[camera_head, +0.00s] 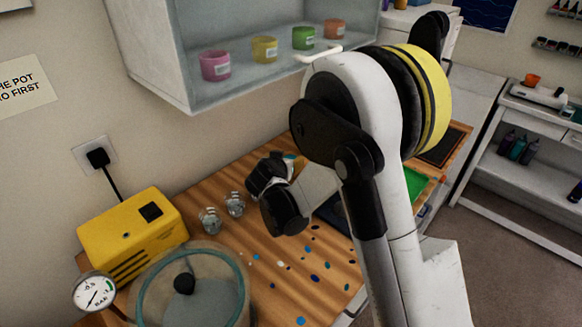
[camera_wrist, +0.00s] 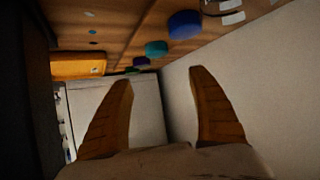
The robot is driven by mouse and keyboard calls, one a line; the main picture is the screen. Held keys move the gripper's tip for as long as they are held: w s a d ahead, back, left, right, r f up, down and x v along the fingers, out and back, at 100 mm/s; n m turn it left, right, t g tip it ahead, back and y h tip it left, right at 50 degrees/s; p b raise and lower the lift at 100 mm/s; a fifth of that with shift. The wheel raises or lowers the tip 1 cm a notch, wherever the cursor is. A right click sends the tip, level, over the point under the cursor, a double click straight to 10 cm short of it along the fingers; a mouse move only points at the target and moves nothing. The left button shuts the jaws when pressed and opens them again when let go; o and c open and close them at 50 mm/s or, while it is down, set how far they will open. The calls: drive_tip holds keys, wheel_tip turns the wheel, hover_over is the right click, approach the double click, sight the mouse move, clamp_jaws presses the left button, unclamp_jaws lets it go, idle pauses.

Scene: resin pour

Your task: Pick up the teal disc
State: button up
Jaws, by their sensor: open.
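The teal disc (camera_wrist: 156,48) shows in the wrist view as a small upright-sided piece in a row of coloured discs on the wooden bench. A larger blue disc (camera_wrist: 185,24) is nearer, and a purple disc (camera_wrist: 141,61) lies just beyond the teal one. My gripper (camera_wrist: 160,78) is open and empty, its two orange-brown fingers spread wide. The teal disc appears above the gap between the fingertips, apart from them. In the head view my arm hides the row of discs, and I cannot make out the teal disc there.
The wooden bench (camera_head: 220,265) has small coloured spots. A white wall shelf (camera_head: 240,92) with several coloured cups overhangs the bench.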

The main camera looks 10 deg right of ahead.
wheel_tip(320, 180, down, 2)
drive_tip(key=shift+f+b, duration=0.15)
drive_tip(key=shift+b, duration=0.55)
drive_tip(key=shift+f, duration=0.1)
drive_tip(key=b+x, duration=0.1)
drive_tip(key=x, duration=0.4)
drive_tip(key=shift+w+d+f+b, duration=0.1)
drive_tip(key=shift+w+d+b, duration=0.05)
drive_tip(key=shift+w+b, duration=0.2)
drive_tip(key=b+x, duration=0.2)
drive_tip(key=x, duration=0.3)
drive_tip(key=shift+d, duration=0.15)
drive_tip(key=c, duration=1.3)
